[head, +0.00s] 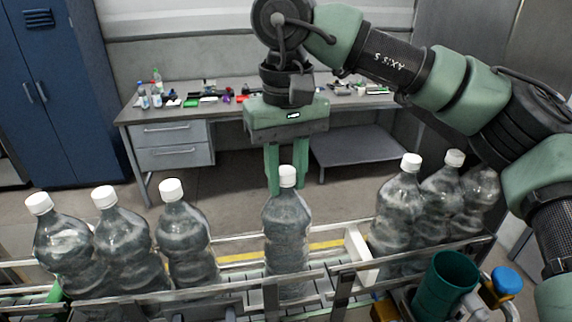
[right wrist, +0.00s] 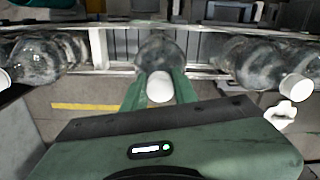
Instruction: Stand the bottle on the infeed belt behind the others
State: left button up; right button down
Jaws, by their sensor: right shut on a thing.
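A clear ribbed bottle (head: 287,232) with a white cap is upright in the middle of the infeed belt (head: 238,278), behind the front rail. My right gripper (head: 287,182) reaches down from above with its green fingers shut on this bottle near the neck. In the right wrist view, the cap of the held bottle (right wrist: 160,87) shows between the fingers. Its base is partly hidden by the rail, so I cannot tell whether it touches the belt. Three like bottles stand to the left, the nearest a bottle (head: 187,240) clearly apart from the held one. My left gripper is out of view.
Three more bottles stand to the right, the nearest a bottle (head: 397,210), beyond a white crosspiece (head: 357,250). A teal cup-like container (head: 445,285) and a blue-capped part (head: 506,281) are at front right. A workbench (head: 225,108) stands behind. Gaps flank the held bottle.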

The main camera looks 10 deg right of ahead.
jog(key=shift+r, duration=0.1)
jog(key=c, duration=1.3)
grip_release()
jog(key=shift+s+a, duration=0.1)
jog(key=shift+c, duration=0.2)
jog(key=shift+o, duration=1.2)
jog(key=shift+s, duration=0.1)
jog(key=shift+r, duration=0.4)
notch_tip(320, 180, up, 11)
